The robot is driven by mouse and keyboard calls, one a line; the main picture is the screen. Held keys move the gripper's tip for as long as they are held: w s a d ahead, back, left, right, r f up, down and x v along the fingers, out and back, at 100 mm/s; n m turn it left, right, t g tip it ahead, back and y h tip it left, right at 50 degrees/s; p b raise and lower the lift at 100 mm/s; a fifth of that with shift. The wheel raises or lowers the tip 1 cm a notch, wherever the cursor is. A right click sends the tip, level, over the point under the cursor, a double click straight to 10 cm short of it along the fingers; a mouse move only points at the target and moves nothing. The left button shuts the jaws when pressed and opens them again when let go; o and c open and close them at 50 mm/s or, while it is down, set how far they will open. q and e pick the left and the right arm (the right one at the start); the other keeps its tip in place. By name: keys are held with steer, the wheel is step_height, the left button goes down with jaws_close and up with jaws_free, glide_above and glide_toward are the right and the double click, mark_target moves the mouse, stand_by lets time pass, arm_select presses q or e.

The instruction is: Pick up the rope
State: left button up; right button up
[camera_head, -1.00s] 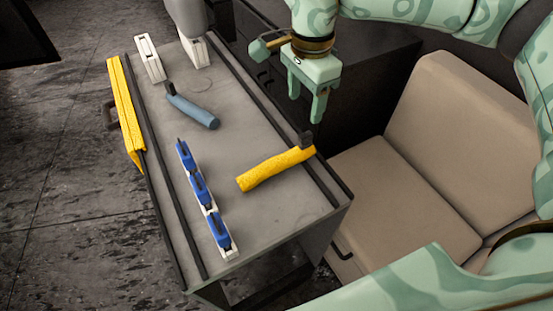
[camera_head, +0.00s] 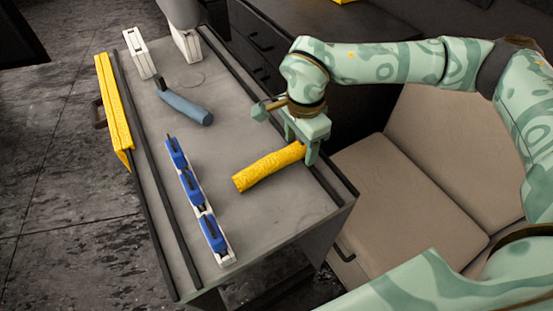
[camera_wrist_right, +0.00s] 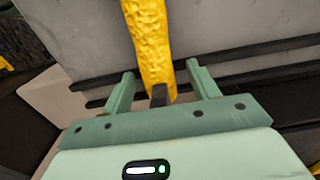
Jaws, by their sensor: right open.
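No plain coiled rope shows. A yellow, rough-textured, roll-shaped thing (camera_head: 266,168) lies on the grey cart top (camera_head: 270,213), near its right edge. In the right wrist view, this yellow roll (camera_wrist_right: 150,40) has a short dark stub (camera_wrist_right: 159,95) at its near end. My right gripper (camera_head: 302,143) is at that end in the head view. In the wrist view, the right gripper (camera_wrist_right: 161,86) is open, its fingers on either side of the stub with gaps showing. It hides the stub in the head view. My left gripper is not in view.
A blue roll (camera_head: 186,107), a white rack with blue tools (camera_head: 192,190) and two white holders (camera_head: 138,52) (camera_head: 186,45) stand on the cart. A yellow folded piece (camera_head: 113,110) hangs at its left edge. A beige seat (camera_head: 400,205) is to the right.

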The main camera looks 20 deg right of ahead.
steer(key=shift+r, duration=0.1)
steer(key=c, duration=1.1)
steer(key=shift+r, duration=0.1)
